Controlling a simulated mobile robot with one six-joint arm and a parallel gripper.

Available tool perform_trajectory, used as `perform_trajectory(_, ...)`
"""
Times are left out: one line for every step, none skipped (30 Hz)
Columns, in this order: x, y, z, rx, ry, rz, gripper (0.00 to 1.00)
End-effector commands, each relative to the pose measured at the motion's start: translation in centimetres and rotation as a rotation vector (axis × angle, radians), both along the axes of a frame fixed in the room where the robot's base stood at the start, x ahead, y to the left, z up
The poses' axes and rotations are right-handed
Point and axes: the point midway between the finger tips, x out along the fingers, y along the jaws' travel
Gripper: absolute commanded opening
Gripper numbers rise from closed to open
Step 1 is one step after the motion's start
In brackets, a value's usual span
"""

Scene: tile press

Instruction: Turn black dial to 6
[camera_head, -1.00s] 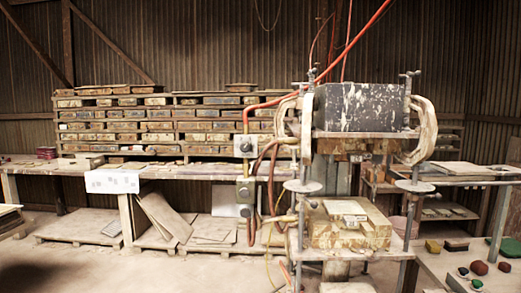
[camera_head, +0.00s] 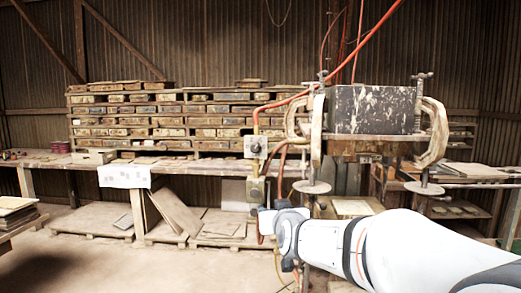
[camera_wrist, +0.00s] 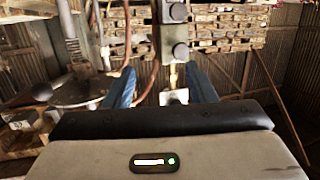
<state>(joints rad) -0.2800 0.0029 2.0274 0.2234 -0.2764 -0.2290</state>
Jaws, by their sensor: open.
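Two small grey control boxes are mounted one above the other beside the press. The markings and settings of both dials are too small to read. My gripper (camera_wrist: 160,70) is open, with its two blue fingers apart and nothing between them. In the wrist view, both boxes show ahead, above the gap between the fingers. My arm reaches in from the lower right in the head view.
The tile press (camera_head: 372,110), with clamps and a speckled dark block, stands right of the boxes. Hoses (camera_head: 281,165) hang close to them. A workbench (camera_head: 60,162) and stacked tile racks (camera_head: 160,125) are behind. The floor at left is open.

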Motion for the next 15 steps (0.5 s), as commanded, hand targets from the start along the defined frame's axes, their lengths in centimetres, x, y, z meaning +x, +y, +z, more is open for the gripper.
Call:
perform_trajectory(2.0, 1.6, 1.8, 0.018, -0.089, -0.021, 0.50)
perform_trajectory(2.9, 2.3, 2.8, 0.025, -0.147, -0.037, 0.50)
perform_trajectory(4.0, 3.2, 4.1, 0.035, -0.217, -0.058, 0.50)
perform_trajectory(4.6, 3.8, 5.0, 0.041, -0.267, -0.076, 0.50)
perform_trajectory(5.1, 4.3, 5.8, 0.048, -0.314, -0.095, 0.50)
perform_trajectory(5.6, 4.9, 6.7, 0.055, -0.369, -0.119, 0.50)
perform_trajectory(6.0, 5.3, 7.3, 0.058, -0.406, -0.136, 0.50)
perform_trajectory(6.2, 5.6, 7.8, 0.064, -0.439, -0.154, 0.50)
perform_trajectory(6.4, 6.0, 8.3, 0.067, -0.476, -0.174, 0.50)
perform_trajectory(6.6, 6.2, 8.6, 0.072, -0.499, -0.190, 0.50)
perform_trajectory(6.6, 6.4, 8.9, 0.074, -0.520, -0.201, 0.50)
perform_trajectory(6.7, 6.6, 9.2, 0.075, -0.541, -0.214, 0.50)
perform_trajectory(6.7, 6.7, 9.4, 0.077, -0.554, -0.224, 0.50)
perform_trajectory(6.8, 6.7, 9.5, 0.079, -0.563, -0.231, 0.50)
perform_trajectory(7.0, 6.7, 9.7, 0.080, -0.573, -0.237, 0.50)
